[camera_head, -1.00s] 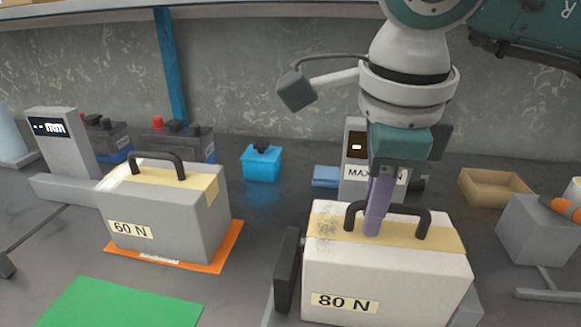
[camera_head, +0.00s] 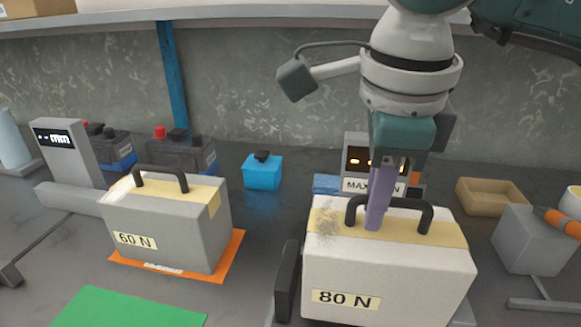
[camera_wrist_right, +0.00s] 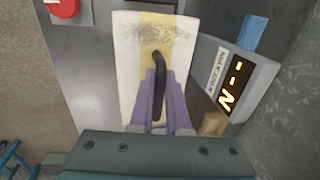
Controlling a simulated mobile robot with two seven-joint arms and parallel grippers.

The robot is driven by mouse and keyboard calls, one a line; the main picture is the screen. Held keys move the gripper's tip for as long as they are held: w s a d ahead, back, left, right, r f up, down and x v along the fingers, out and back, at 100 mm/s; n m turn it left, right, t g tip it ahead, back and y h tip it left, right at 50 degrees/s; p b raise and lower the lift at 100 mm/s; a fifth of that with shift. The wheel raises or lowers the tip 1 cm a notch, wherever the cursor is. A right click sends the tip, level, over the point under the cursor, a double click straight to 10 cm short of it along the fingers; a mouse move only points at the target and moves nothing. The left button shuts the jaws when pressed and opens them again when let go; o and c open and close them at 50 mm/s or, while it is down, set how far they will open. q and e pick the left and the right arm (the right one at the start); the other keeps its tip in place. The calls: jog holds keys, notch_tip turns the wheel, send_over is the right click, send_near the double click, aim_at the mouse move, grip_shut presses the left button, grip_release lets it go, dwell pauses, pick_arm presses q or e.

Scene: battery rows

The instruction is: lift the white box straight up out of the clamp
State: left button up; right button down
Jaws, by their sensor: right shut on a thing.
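The white box (camera_head: 388,275), labelled 80 N, has a tan top strip and a black handle (camera_head: 424,217). It stands close beside the black pad of the clamp (camera_head: 287,282); a grey clamp part (camera_head: 466,314) shows at its lower right. Its underside is out of frame. My right gripper (camera_head: 377,218) points down with its purple fingers shut on the handle. The right wrist view also shows the fingers (camera_wrist_right: 157,105) around the handle, above the white box (camera_wrist_right: 128,60). My left gripper is not in view.
A lit display (camera_head: 384,162) stands behind the white box. A grey 60 N box (camera_head: 165,230) rests on an orange mat (camera_head: 230,256) at left. A green mat (camera_head: 130,308) lies in front. A blue box (camera_head: 262,173) and a tan tray (camera_head: 492,197) stand farther back.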

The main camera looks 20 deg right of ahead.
jog(key=shift+w+r+p, duration=0.1)
jog(key=shift+r+p, duration=2.1)
jog(key=shift+r, duration=1.45)
